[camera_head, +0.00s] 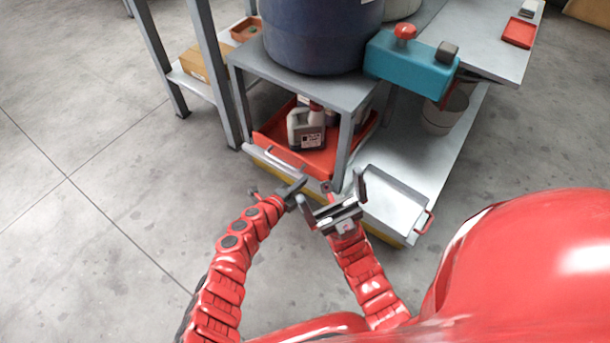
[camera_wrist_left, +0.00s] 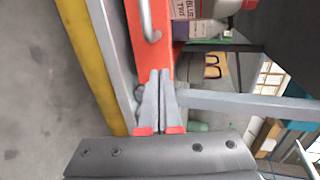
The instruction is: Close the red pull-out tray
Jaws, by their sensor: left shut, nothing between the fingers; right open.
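The red pull-out tray (camera_head: 322,158) sticks out from under a grey bench, with a grey jug (camera_head: 305,130) standing in it. Its front panel and grey bar handle (camera_head: 283,165) face me. In the left wrist view the red front (camera_wrist_left: 147,55) and the handle (camera_wrist_left: 149,22) show close up. My left gripper (camera_head: 296,187) is shut and empty near the right part of the tray front. Its fingertips (camera_wrist_left: 160,76) point at the red front; I cannot tell whether they touch it. My right gripper (camera_head: 332,198) is open and empty, just right of the left one.
A grey tray with a red handle (camera_head: 427,222) sticks out to the right. A grey bench leg (camera_head: 343,150) stands beside the red tray. A blue drum (camera_head: 318,35) and a teal box (camera_head: 405,65) are above. The floor on the left is clear.

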